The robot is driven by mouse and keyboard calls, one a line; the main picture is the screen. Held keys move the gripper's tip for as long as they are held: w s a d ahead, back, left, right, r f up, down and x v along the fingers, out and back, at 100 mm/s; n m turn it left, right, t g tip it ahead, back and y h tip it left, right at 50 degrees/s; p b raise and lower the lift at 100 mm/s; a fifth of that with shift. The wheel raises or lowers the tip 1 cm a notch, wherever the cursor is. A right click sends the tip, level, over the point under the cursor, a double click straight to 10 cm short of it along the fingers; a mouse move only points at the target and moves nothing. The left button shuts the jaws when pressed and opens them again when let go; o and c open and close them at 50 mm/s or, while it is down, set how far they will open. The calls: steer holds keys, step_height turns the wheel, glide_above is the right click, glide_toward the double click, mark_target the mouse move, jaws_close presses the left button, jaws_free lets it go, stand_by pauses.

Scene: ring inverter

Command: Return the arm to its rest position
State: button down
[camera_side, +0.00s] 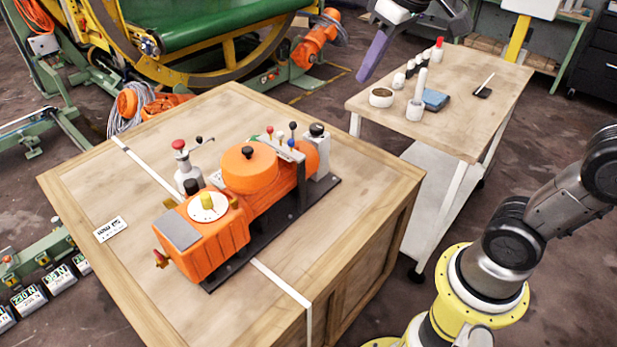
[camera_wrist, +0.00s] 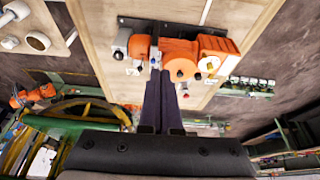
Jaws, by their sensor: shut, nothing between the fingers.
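My gripper (camera_side: 367,74) hangs at the top of the side view, its long dark purple fingers pointing down and to the left. The fingers also show in the wrist view (camera_wrist: 160,78), lying side by side and shut with nothing between them. In the picture they reach toward the orange machine (camera_side: 215,235), but in the side view they are well apart from it. The machine stands on a dark base plate on a large wooden crate (camera_side: 90,180). It also shows in the wrist view (camera_wrist: 180,53). The upper part of my wrist is cut off by the side view's edge.
A wooden-topped cart (camera_side: 450,130) stands right of the crate. It carries a round pot (camera_side: 381,97), a white mortar (camera_side: 415,108), a blue cloth (camera_side: 435,100) and several small bottles. A yellow and green wheel machine (camera_side: 210,30) stands behind. Open floor lies between cart and crate.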

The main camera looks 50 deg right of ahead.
steer(key=s+f+t, duration=0.1)
steer(key=s+f, duration=0.9)
steer(key=s, duration=0.4)
steer(key=shift+a+f, duration=0.15)
steer(key=shift+a, duration=0.05)
stand_by(0.3)
